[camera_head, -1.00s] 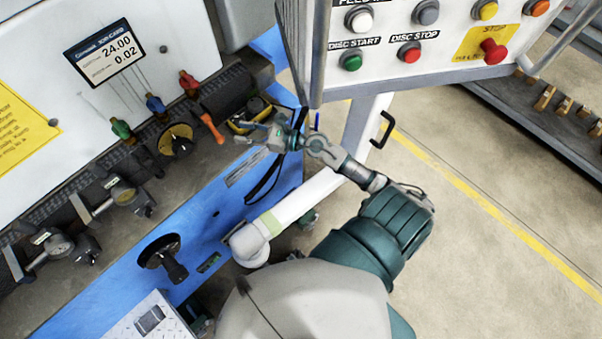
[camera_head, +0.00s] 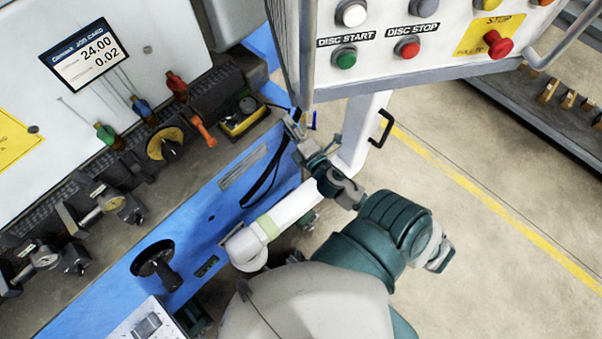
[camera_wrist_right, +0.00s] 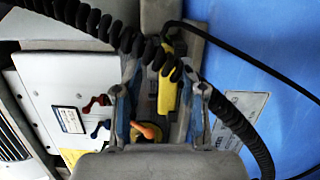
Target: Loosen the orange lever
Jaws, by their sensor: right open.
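The orange lever (camera_head: 203,130) sticks out at an angle beside a round yellow-and-black knob (camera_head: 165,144) on the machine's front ledge. The lever also shows in the right wrist view (camera_wrist_right: 147,131), low between my fingers in the picture but beyond them. My right gripper (camera_head: 297,124) is to the right of the lever, past the yellow box, and does not touch it. In the wrist view its two fingers (camera_wrist_right: 161,100) are spread with nothing held between them. My left gripper is not in view.
A yellow box (camera_head: 243,117) stands between the lever and my right gripper. A black coiled cable (camera_wrist_right: 100,22) crosses close to my fingers in the wrist view. Red (camera_head: 176,84), blue (camera_head: 142,107) and green (camera_head: 107,134) handles line the ledge. The button panel (camera_head: 440,50) overhangs at upper right.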

